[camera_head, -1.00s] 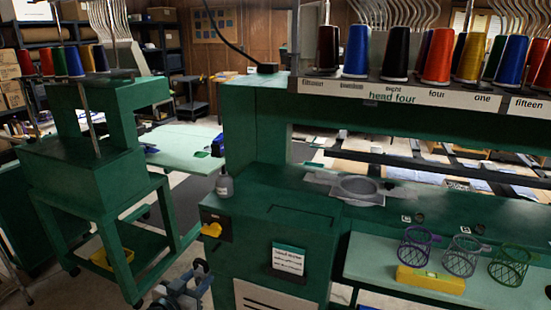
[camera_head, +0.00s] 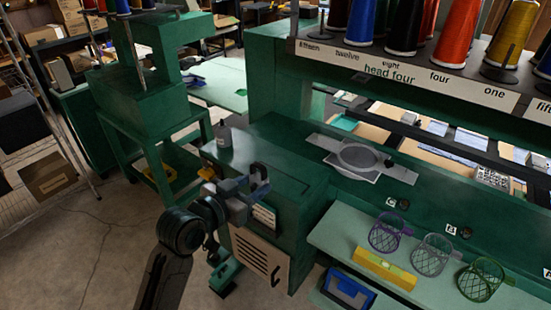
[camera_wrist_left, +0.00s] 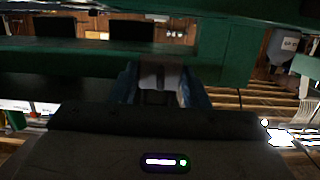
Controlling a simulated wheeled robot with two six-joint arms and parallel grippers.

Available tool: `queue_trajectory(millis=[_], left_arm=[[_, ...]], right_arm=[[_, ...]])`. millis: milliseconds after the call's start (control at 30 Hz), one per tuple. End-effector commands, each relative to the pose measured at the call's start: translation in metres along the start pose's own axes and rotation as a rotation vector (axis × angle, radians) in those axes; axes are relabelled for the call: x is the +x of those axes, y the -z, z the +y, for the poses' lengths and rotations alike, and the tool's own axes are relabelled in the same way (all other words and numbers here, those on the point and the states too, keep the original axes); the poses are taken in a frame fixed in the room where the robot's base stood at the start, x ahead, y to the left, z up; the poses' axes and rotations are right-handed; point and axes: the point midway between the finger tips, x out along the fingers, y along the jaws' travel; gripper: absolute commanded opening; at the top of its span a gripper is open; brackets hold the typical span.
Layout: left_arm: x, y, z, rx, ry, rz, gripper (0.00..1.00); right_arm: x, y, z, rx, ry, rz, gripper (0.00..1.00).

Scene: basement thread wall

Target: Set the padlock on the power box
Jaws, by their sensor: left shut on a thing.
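My left gripper (camera_head: 250,188) is shut on the padlock (camera_head: 260,172), whose dark curved shackle stands up past the fingers. In the left wrist view a grey block, likely the padlock body (camera_wrist_left: 160,74), sits between the fingertips. The gripper is in front of the green machine cabinet and hides part of its front. The power box seems to be the dark panel with a yellow knob (camera_head: 207,173) on the cabinet's left part, left of the gripper and apart from it. Its lock hole cannot be made out. My right gripper is not in view.
A shelf (camera_head: 340,243) at the right holds a yellow block (camera_head: 384,269) and wire cups (camera_head: 386,233). Thread cones (camera_head: 456,38) line the rack above. The floor (camera_head: 95,235) at left is clear.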

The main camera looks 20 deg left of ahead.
Motion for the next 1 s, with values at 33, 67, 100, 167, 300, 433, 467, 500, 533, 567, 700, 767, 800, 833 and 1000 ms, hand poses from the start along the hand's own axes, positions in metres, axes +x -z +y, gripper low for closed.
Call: queue_trajectory(millis=[33, 67, 100, 167, 300, 433, 467, 500, 533, 567, 700, 767, 800, 833, 1000], left_arm=[[0.013, 0.006, -0.004, -0.005, 0.000, 0.002, 0.14], [0.020, 0.008, -0.006, -0.004, 0.000, 0.003, 0.14], [0.031, 0.009, -0.009, -0.006, -0.001, 0.001, 0.14], [0.046, 0.011, -0.015, -0.004, 0.000, 0.002, 0.14], [0.082, 0.015, -0.025, -0.004, -0.001, 0.001, 0.14], [0.111, 0.017, -0.034, -0.002, 0.000, 0.002, 0.14], [0.115, 0.017, -0.036, -0.002, 0.000, 0.002, 0.14], [0.121, 0.016, -0.037, -0.002, -0.001, 0.001, 0.14], [0.124, 0.016, -0.038, -0.002, -0.001, 0.002, 0.14], [0.127, 0.016, -0.039, -0.001, -0.001, 0.002, 0.14], [0.133, 0.010, -0.041, -0.002, -0.001, -0.001, 0.14], [0.134, 0.003, -0.041, -0.002, -0.001, -0.003, 0.14], [0.134, -0.004, -0.041, -0.004, 0.000, -0.004, 0.14], [0.135, -0.007, -0.041, -0.003, 0.000, -0.003, 0.14], [0.138, -0.020, -0.041, -0.001, 0.001, 0.002, 0.14]], right_arm=[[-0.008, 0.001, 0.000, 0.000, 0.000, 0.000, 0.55], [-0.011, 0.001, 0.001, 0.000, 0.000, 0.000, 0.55], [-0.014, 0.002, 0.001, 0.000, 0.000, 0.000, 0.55], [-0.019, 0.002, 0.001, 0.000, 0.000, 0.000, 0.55], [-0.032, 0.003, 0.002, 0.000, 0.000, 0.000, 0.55], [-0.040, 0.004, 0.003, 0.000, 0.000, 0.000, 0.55], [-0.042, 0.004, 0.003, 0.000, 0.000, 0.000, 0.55], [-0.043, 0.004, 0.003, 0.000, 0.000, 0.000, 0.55], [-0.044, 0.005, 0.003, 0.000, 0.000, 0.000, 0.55], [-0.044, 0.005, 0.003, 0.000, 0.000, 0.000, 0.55], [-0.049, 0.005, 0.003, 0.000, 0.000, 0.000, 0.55], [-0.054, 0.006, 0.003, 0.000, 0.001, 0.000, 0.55], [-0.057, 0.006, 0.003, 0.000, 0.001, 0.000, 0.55], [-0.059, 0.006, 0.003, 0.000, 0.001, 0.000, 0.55], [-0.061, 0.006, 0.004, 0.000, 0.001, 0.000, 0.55]])
